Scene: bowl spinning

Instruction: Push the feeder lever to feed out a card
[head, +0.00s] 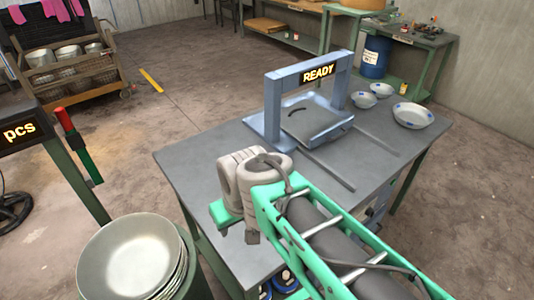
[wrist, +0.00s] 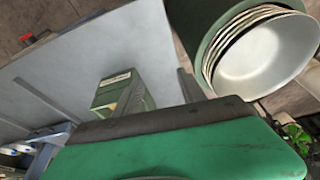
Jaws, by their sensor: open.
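A red-handled lever (head: 64,118) with a green lower part stands at the left edge in the head view, beside a post with a lit "pcs" sign (head: 20,132). I cannot be sure that it is the feeder lever. No card is clearly visible. The gripper is apart from the red-handled lever.
The grey table (head: 190,155) carries a blue-grey gate (head: 268,115) reading "READY" and several bowls (head: 413,115) at its far right. A stack of bowls (head: 130,255) fills a green bin at lower left; it also shows in the wrist view (wrist: 268,55). A labelled green box (wrist: 118,90) lies beyond my gripper.

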